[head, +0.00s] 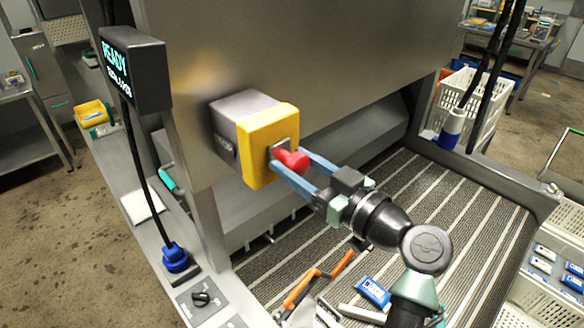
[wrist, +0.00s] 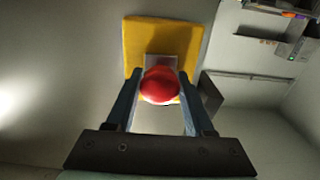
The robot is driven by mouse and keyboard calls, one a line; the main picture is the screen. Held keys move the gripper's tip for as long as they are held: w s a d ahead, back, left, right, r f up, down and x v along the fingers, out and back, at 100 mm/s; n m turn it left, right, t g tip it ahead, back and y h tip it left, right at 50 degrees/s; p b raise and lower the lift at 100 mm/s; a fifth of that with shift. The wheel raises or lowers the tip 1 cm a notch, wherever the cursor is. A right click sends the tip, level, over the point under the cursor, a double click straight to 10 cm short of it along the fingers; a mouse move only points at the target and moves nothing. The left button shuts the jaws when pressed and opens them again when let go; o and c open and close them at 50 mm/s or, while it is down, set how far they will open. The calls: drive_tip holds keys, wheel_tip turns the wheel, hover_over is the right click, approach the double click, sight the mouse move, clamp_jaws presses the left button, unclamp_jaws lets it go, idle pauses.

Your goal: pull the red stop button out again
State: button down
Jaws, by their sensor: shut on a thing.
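The red stop button (head: 292,160) sits on the front of a yellow-faced box (head: 257,151) fixed to the large steel panel. My gripper (head: 290,166) reaches it from the front right, with one blue finger on each side of the red head. In the wrist view the red button (wrist: 160,86) lies between the two fingers (wrist: 158,92), in front of the yellow plate (wrist: 145,38). My gripper is shut on the button. I cannot tell from these views how far the button stands out from its plate.
A black display (head: 134,68) reading READY stands on a post at left. A blue plug (head: 176,257) and a black knob (head: 201,299) are on the ledge below. Orange-handled items (head: 303,288) lie under my arm. A white crate (head: 470,105) stands at right.

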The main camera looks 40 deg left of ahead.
drive_tip(key=shift+d+f, duration=0.1)
drive_tip(key=shift+d, duration=0.05)
drive_tip(key=c, duration=0.5)
unclamp_jaws()
drive_tip(key=shift+d, duration=0.1)
drive_tip(key=shift+o, duration=1.1)
drive_tip(key=shift+d, duration=0.1)
